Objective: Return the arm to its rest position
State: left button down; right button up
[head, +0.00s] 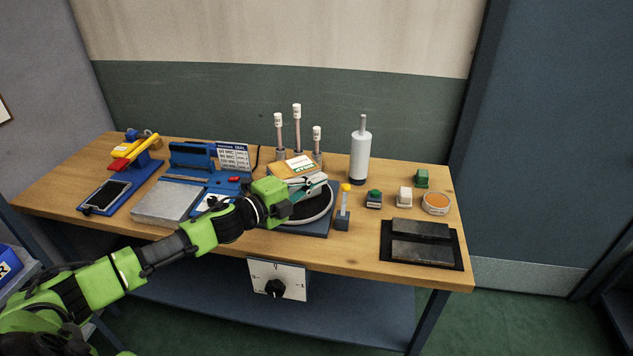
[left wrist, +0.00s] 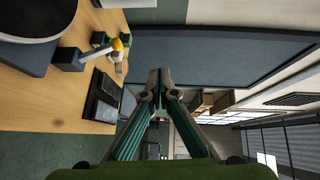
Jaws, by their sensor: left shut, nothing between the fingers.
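My left arm (head: 185,240) is green and black and reaches in from the lower left of the head view, out over the wooden table (head: 345,250). Its gripper (head: 322,181) is above the round dark plate on a blue base (head: 302,222), near the table's middle. In the left wrist view the fingers of this gripper (left wrist: 159,76) meet at their tips, with nothing between them. The gripper hides part of the round plate and of an orange-labelled box (head: 291,167) behind it. My right gripper is in neither view.
A yellow-topped post (head: 343,208) stands just right of the round plate. A white cylinder (head: 360,150) and several capped rods (head: 297,130) rise behind. Small blocks, an orange dish (head: 435,203) and dark slabs (head: 420,240) lie right. A dial panel (head: 277,280) hangs at the front edge.

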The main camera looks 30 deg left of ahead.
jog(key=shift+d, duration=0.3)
